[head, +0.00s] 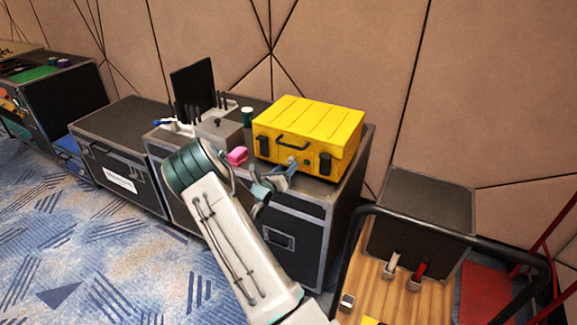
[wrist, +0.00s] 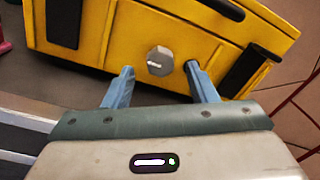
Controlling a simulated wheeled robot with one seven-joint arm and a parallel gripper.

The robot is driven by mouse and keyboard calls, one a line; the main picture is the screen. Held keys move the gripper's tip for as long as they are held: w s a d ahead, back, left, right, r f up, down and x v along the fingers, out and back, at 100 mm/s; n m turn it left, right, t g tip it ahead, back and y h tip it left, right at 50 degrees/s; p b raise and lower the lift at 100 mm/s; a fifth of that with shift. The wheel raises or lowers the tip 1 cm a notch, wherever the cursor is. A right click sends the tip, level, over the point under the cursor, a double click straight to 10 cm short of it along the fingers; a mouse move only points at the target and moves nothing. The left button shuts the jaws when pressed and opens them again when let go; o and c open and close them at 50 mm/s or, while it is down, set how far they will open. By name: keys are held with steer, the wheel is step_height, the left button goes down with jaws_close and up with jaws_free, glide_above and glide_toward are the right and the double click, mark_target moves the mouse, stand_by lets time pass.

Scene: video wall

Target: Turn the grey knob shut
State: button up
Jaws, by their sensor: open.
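The grey knob (wrist: 159,61) sits on the front face of the yellow case (wrist: 110,40), with a light pointer mark across it. In the head view the yellow case (head: 312,128) stands on a black flight case, and the knob is too small or too hidden by my arm to make out clearly. My gripper (wrist: 160,80) is open and empty, its two blue fingers apart. In the wrist view the knob shows between and beyond the fingertips, with no visible contact. In the head view my gripper (head: 287,170) is close to the front of the yellow case.
A pink object (head: 237,156), a grey box (head: 220,132) and a dark cup with a white lid (head: 247,115) stand left of the yellow case. A black flight case (head: 310,225) bears them. A cart with a black rail (head: 470,240) stands at the right. Patterned carpet lies open at left.

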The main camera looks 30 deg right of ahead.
steer(key=shift+x, duration=1.05)
steer(key=shift+a, duration=0.1)
steer(key=c, duration=1)
